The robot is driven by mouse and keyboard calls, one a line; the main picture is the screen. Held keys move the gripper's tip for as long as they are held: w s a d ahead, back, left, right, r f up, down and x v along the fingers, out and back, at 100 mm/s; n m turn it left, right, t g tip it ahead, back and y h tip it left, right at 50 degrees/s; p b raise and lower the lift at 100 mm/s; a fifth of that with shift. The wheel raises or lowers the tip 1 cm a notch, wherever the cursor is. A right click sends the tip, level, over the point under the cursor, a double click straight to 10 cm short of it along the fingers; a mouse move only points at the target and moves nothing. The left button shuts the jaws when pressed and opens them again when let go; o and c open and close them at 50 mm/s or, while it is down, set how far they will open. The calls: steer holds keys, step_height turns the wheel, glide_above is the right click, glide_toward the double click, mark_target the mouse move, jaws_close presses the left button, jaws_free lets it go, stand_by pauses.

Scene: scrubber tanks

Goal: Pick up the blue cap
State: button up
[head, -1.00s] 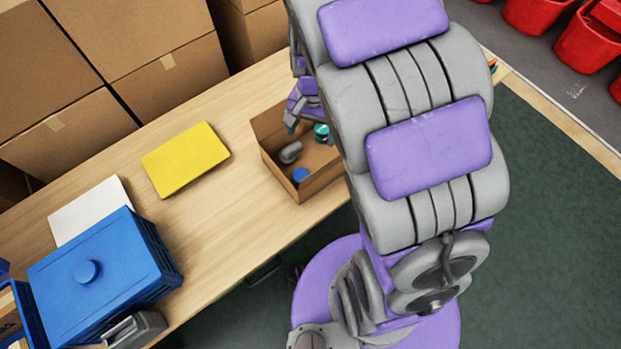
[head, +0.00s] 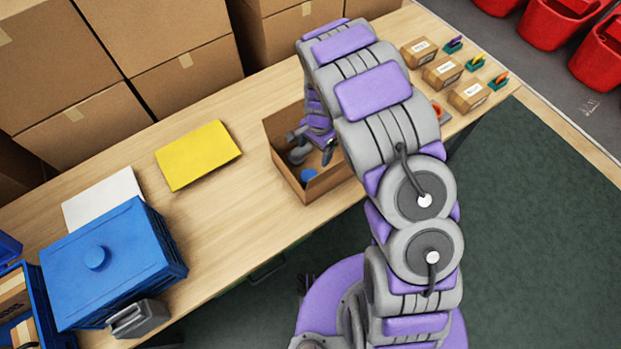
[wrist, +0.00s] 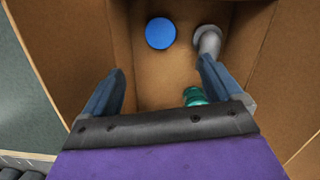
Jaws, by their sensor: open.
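The blue cap (wrist: 160,33) lies flat on the floor of an open cardboard box (wrist: 165,75). In the head view the cap (head: 308,174) shows near the front inside wall of the box (head: 322,190) on the table. My gripper (wrist: 160,85) is open and empty, reaching down into the box. In the wrist view the cap is beyond the fingertips, between their lines, and not touched. My gripper (head: 313,146) also shows in the head view, above the box, partly behind my arm.
A grey pipe fitting (wrist: 207,40) lies right of the cap, near the right finger. A teal piece (wrist: 195,96) is partly hidden by my gripper. A yellow pad (head: 198,155) and blue lidded crate (head: 110,262) stand left. Small cartons (head: 442,72) stand at the back right.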

mark_target(309, 176)
steer(key=f+b, duration=0.1)
steer(key=f, duration=0.4)
steer(key=s+a+f+b, duration=0.1)
steer(key=f, duration=0.4)
steer(key=f+b, duration=0.1)
steer(key=f, duration=0.4)
steer(key=shift+s+a+f, duration=0.1)
steer(key=shift+s+a, duration=0.1)
steer(key=shift+a, duration=0.2)
steer(key=shift+c, duration=0.4)
steer(key=c, duration=1)
